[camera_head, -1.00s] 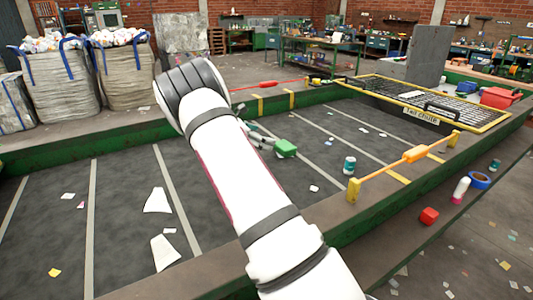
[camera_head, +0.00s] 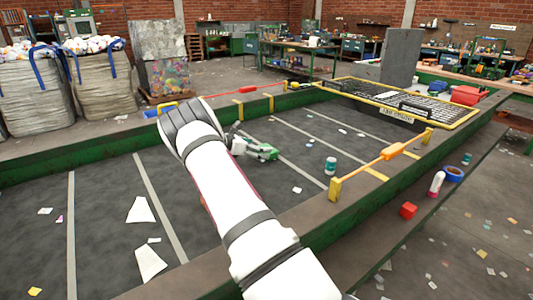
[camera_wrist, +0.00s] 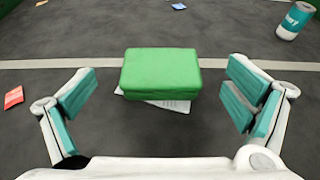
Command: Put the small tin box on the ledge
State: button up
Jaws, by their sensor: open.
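The green box (camera_head: 264,152), which looks like the small tin box, lies on the dark belt. In the wrist view the green box (camera_wrist: 161,73) is centred ahead of my gripper (camera_wrist: 163,98), on or over a white scrap. My gripper is open, its two teal-padded fingers apart on either side of the view, not touching the box. In the head view my gripper (camera_head: 247,147) is beside the box and partly hidden by my arm. A ledge (camera_head: 372,243) runs along the right outer side of the belt, below its rim.
A teal can (camera_head: 330,165) stands on the belt, right of the box. An orange bar (camera_head: 378,161) on yellow posts stands at the right rim. A red block (camera_head: 408,210), a white-and-pink bottle (camera_head: 437,184) and blue tape (camera_head: 453,174) are on the ledge.

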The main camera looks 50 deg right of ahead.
jog(key=x, duration=0.4)
jog(key=shift+s+d+f, duration=0.15)
jog(key=shift+d+f, duration=0.05)
jog(key=shift+f, duration=0.15)
jog(key=shift+c, duration=0.6)
jog(key=c, duration=1.2)
jog(key=shift+r, duration=0.1)
jog(key=shift+c, duration=0.2)
